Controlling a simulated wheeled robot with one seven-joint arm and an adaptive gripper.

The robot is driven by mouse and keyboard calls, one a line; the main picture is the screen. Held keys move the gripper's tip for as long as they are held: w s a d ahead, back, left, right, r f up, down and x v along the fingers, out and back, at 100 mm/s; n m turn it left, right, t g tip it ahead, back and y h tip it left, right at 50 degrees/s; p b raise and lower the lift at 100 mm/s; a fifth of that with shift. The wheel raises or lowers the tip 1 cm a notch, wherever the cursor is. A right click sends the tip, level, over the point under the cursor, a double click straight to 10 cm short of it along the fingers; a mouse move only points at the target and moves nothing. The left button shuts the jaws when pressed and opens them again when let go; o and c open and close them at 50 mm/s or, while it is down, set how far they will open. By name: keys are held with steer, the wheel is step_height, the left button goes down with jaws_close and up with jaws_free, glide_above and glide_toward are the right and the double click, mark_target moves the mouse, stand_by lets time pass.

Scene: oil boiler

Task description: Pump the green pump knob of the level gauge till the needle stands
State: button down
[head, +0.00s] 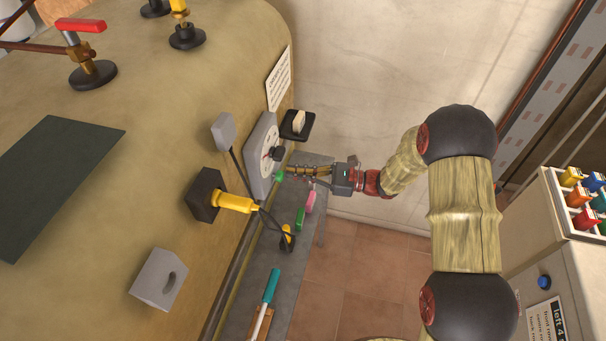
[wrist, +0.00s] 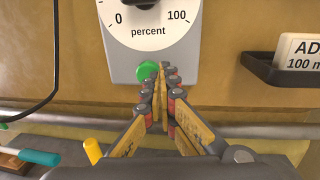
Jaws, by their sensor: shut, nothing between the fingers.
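The level gauge (head: 264,156) is a grey box with a white dial on the boiler's side. In the wrist view its dial (wrist: 152,18) shows 0, 100 and "percent"; the needle's reading is cut off at the top. The green pump knob (wrist: 147,70) sits low on the gauge's front, partly covered by a fingertip at its right. It shows small in the head view (head: 279,175). My gripper (wrist: 164,75) is shut and empty, its fingertips at the knob's right edge. I cannot tell whether they touch it.
A black holder with a card (wrist: 298,62) is right of the gauge. A yellow handle (head: 236,203) sticks out left of it. A grey shelf (head: 262,262) below bears a teal-handled tool (head: 271,286), a green piece (head: 300,217) and a pink piece (head: 310,202). The tiled floor (head: 365,270) is clear.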

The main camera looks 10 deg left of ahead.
steer(key=shift+a, duration=0.1)
steer(key=shift+w+a+r, duration=0.1)
steer(key=shift+a, duration=0.85)
steer(key=shift+p, duration=0.3)
steer(key=d+p, duration=0.1)
steer(key=d, duration=1.3)
steer(key=shift+w+f, duration=0.2)
steer(key=shift+w, duration=0.2)
